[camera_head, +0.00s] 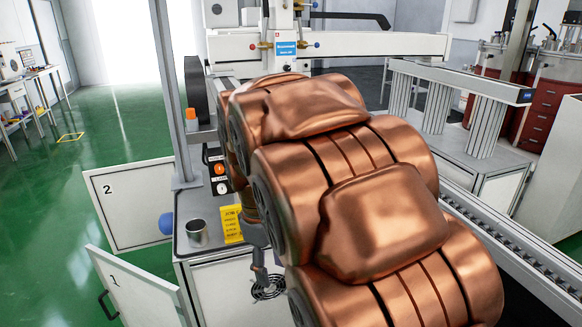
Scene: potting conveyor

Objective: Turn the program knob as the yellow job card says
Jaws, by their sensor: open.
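The yellow job card (232,224) stands on the grey cabinet top, left of my arm; its print is too small to read. A small control panel (220,187) with an orange-red button and white labels is just behind the card, partly covered by my copper-coloured arm. I cannot make out the program knob; it may be hidden behind the arm. My gripper (259,272) shows only in part, below and right of the card, at the cabinet's front edge. It is open, holds nothing that I can see and is apart from the card.
Cabinet doors marked 2 (125,205) and 1 (135,290) hang open at the left. A grey post (171,90) rises behind. A conveyor (515,255) runs along the right. Green floor at left is free.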

